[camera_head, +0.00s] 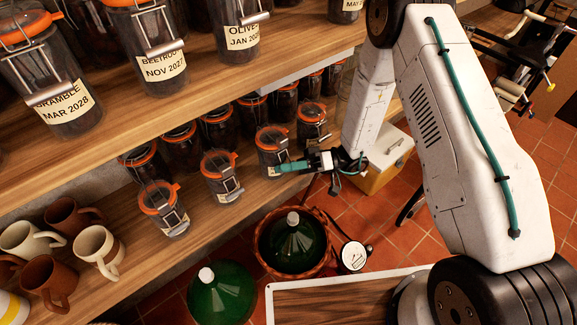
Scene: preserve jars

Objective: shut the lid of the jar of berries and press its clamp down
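Several glass clamp jars with orange seals stand on the lower shelf. No label reading berries can be made out there, so I cannot tell which jar holds the berries. My gripper (280,168), with teal fingers, reaches from the right to the front of one jar (268,142) in the front row. Its fingertips are at or very near that jar's lower front, where a clamp may be hidden. Whether they touch it or are open or shut is too small to tell. Two more front jars, the middle one (221,172) and the left one (160,200), stand to its left.
Labelled jars stand on the upper shelf (200,90), close above. Mugs (95,250) fill the lower shelf's left end. Green demijohns (295,243) stand on the tiled floor, one in a basket. A cream box (385,160) stands behind my forearm.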

